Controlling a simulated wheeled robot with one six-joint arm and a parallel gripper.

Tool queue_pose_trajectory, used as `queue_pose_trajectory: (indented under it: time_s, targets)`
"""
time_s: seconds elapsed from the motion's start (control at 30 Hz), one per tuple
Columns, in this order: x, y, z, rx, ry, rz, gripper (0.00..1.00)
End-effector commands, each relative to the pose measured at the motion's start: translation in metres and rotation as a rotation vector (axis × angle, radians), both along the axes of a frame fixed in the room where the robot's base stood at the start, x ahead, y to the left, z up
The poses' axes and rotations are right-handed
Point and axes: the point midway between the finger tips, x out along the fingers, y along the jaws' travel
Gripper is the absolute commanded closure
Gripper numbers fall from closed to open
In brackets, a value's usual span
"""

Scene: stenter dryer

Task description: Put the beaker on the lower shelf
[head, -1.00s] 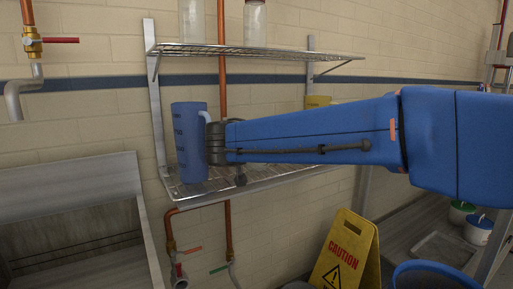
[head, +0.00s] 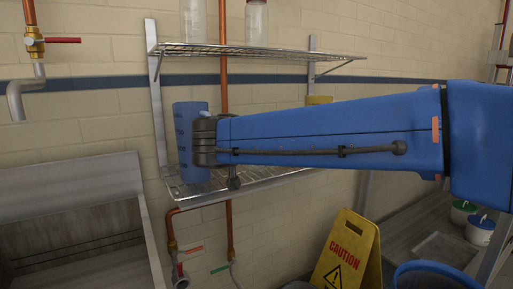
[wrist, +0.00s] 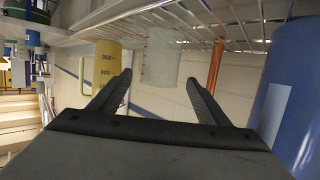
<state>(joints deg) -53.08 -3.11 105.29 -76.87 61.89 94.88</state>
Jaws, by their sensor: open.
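A pale, see-through vessel, which looks like the beaker (wrist: 161,68), shows beyond my gripper in the wrist view. That view seems upside down, and the vessel appears to stand on the wire lower shelf (wrist: 150,18). My gripper (wrist: 158,88) is open, with its two dark fingers apart and nothing touching them. In the head view my arm's wrist is over the lower shelf (head: 225,187), just right of a blue measuring jug. The fingers are hidden there, and the see-through vessel does not show on this shelf.
The blue jug (head: 188,145) stands at the shelf's left end, close beside my wrist; it also shows in the wrist view (wrist: 290,110). A yellow jug (wrist: 108,72) stands on the other side. The upper shelf (head: 265,52) holds clear bottles. A copper pipe (head: 223,85) runs behind.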

Motion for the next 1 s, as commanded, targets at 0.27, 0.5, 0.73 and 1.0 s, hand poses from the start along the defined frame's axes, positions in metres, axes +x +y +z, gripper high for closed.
queue_pose_trajectory:
  time_s: [0.27, 0.5, 0.73, 1.0]
  targets:
    - [-0.042, 0.009, 0.013, 0.001, 0.000, 0.003, 0.30]
    - [-0.057, 0.011, 0.018, 0.000, 0.000, 0.000, 0.30]
    - [-0.058, 0.011, 0.018, 0.000, 0.001, -0.001, 0.30]
    - [-0.054, -0.050, -0.004, -0.050, 0.104, -0.044, 0.30]
